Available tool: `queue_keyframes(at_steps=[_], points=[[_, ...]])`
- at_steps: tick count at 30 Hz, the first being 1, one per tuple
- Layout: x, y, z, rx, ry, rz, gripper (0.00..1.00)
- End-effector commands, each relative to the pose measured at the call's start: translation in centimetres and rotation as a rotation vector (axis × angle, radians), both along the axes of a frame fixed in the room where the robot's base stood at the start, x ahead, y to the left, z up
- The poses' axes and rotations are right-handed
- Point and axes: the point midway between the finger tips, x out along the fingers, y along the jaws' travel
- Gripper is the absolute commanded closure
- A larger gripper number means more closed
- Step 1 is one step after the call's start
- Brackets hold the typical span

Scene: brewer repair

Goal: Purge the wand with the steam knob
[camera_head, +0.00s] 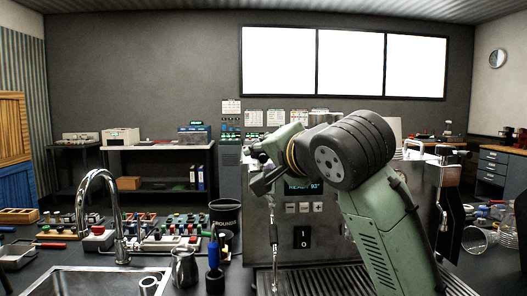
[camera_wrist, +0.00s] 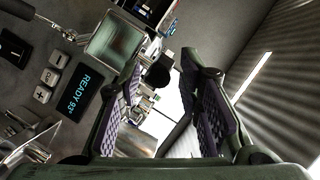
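The brewer (camera_head: 330,222) stands in the middle of the head view, its display reading READY 93°. The thin metal steam wand (camera_head: 275,250) hangs at its front left, over the drip tray. My gripper (camera_head: 262,170) is at the upper left of the brewer's front and hides part of it. In the wrist view my gripper (camera_wrist: 168,95) is open, its purple-padded fingers apart. A dark round thing (camera_wrist: 158,76), perhaps the steam knob, shows between the fingers, beyond the pads. I cannot tell whether either finger touches it. The display (camera_wrist: 77,90) lies left of the fingers.
My arm covers the brewer's right front. A sink with a curved tap (camera_head: 100,200), a steel pitcher (camera_head: 184,268) and a black grounds bin (camera_head: 225,216) stand to the left. A rack of small coloured parts (camera_head: 165,243) lies behind the sink. The drip tray (camera_head: 345,280) is in front.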

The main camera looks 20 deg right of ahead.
Motion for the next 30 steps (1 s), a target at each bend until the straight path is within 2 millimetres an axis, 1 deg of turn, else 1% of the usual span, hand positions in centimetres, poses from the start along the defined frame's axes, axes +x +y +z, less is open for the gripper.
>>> queue_keyframes(at_steps=[4,11,14,26,30], points=[[0.74,0.01,-0.18,0.000,0.001,-0.001,0.68],[0.81,0.04,-0.24,0.000,0.000,0.000,0.68],[0.80,0.04,-0.23,0.000,0.000,0.000,0.73],[0.78,0.04,-0.22,0.000,0.000,0.000,1.00],[0.78,0.05,-0.23,0.000,0.001,-0.001,1.00]])
